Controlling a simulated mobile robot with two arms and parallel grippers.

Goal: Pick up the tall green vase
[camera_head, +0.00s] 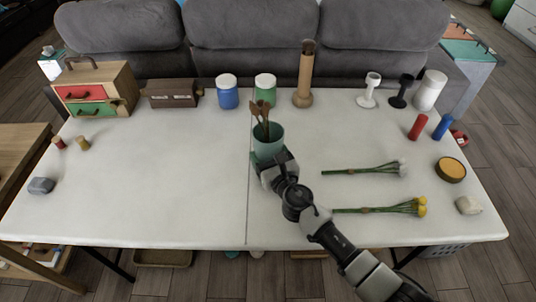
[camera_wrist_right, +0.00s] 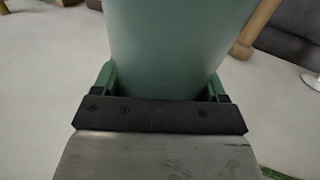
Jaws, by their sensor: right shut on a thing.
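The green vase (camera_head: 267,145) stands near the middle of the white table, with brown wooden utensil-like pieces (camera_head: 260,118) sticking out of its top. My right gripper (camera_head: 268,160) is at the vase's near side, low down. In the right wrist view the vase (camera_wrist_right: 175,45) fills the upper middle, and the gripper (camera_wrist_right: 163,88) has a green finger on each side of it, shut on it. The fingertips are hidden by the vase. Whether the vase touches the table is hidden behind the gripper. My left gripper is not in view.
Blue (camera_head: 227,92) and green (camera_head: 265,88) jars and a tall wooden holder (camera_head: 304,80) stand behind the vase. White (camera_head: 365,168) and yellow (camera_head: 385,208) flower bunches lie to the right. The table's left middle (camera_head: 170,175) is clear.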

